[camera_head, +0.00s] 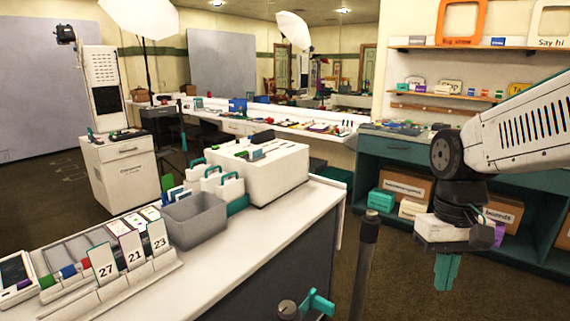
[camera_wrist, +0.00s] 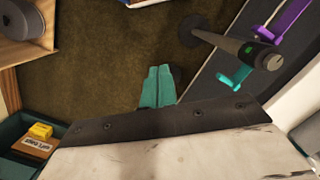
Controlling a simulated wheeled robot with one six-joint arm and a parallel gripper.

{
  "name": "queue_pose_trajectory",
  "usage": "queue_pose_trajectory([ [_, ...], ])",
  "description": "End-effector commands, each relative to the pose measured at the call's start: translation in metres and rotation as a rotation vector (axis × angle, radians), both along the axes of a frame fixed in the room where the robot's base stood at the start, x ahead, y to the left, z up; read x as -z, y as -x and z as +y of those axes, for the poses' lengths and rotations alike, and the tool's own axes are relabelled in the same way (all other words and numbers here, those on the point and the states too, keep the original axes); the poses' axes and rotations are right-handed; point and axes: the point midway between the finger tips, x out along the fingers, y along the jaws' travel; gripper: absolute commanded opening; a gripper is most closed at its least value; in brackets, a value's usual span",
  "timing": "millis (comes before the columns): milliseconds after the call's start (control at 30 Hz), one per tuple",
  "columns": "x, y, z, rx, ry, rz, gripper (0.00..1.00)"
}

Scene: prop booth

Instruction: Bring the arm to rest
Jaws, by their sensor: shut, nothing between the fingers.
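My gripper (camera_head: 446,272) hangs at the right in the head view, with its teal fingers pointing down over the brown carpet. The fingers are together and hold nothing. In the wrist view my gripper (camera_wrist: 158,85) shows as two teal fingers side by side over bare carpet. My white arm (camera_head: 525,130) reaches in from the right edge, bent down at a dark joint. The gripper is apart from the counter and the shelf unit.
A white counter (camera_head: 262,240) holds number cards (camera_head: 134,255), a grey bin (camera_head: 194,218) and a white box (camera_head: 275,175). A dark post (camera_head: 365,265) stands between counter and gripper. A teal shelf unit (camera_head: 385,150) with boxes stands behind the arm. Carpet (camera_head: 500,295) is open below.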

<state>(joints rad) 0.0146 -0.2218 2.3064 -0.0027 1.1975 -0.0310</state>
Motion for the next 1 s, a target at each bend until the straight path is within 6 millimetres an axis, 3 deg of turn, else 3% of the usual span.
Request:
queue_pose_trajectory([
  [33, -0.006, 0.022, 0.001, 0.008, 0.002, -0.020, 0.00],
  [200, -0.012, 0.080, 0.002, 0.026, 0.004, -0.083, 0.00],
  [400, -0.016, 0.120, 0.003, 0.023, 0.004, -0.179, 0.00],
  [600, -0.028, 0.127, 0.004, 0.020, 0.003, -0.250, 0.00],
  [900, -0.029, 0.127, 0.004, 0.020, 0.003, -0.256, 0.00],
  [933, -0.029, 0.127, 0.004, 0.020, 0.003, -0.256, 0.03],
  [1000, -0.029, 0.127, 0.004, 0.020, 0.003, -0.256, 0.22],
])
